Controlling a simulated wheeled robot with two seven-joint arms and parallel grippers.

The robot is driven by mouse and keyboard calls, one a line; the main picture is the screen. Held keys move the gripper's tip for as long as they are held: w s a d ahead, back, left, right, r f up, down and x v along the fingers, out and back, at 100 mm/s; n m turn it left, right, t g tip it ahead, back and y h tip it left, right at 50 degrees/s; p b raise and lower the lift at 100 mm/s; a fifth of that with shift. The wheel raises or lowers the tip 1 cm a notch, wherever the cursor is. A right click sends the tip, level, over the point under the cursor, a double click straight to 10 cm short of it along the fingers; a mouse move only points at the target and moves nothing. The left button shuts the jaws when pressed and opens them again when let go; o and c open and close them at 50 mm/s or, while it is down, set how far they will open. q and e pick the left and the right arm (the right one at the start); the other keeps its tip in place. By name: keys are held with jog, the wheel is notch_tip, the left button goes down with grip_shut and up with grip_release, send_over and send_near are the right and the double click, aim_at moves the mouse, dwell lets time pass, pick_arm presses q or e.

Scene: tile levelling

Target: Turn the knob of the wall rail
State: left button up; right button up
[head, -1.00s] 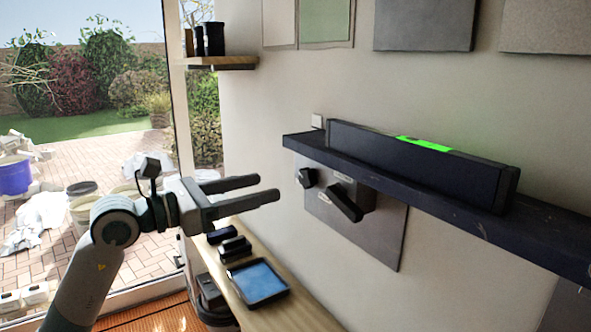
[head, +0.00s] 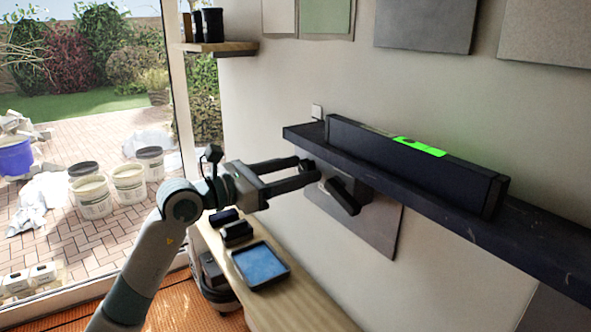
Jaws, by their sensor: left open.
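The wall rail (head: 450,212) is a long dark blue bar that runs from the middle to the right edge. A grey plate (head: 383,225) is on the wall under it. A small dark knob (head: 307,166) is near the rail's left end, in front of the plate, and my left gripper mostly hides it. A larger black lever-like part (head: 342,197) sticks out to its right. My left gripper (head: 309,168) is open, its two fingertips at the knob, apparently one on either side. I cannot tell whether they touch it. My right gripper is not in view.
A dark level (head: 410,160) with a bright green window lies on the rail. Below, a wooden bench (head: 292,300) holds a tray (head: 262,265) with a blue surface and small black blocks (head: 236,233). A small shelf (head: 222,47) with dark containers is at the upper left.

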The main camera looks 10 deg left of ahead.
pick_arm(q)
jog(key=c, duration=1.1)
jog(key=shift+o, duration=0.2)
jog(key=n+p, duration=0.1)
jog(key=n, duration=0.2)
jog(key=shift+r, duration=0.15)
jog(key=shift+n+p, duration=0.45)
jog(key=shift+n, duration=0.45)
jog(key=o, duration=1.1)
jog(key=shift+c, duration=0.2)
jog(key=shift+a, duration=0.1)
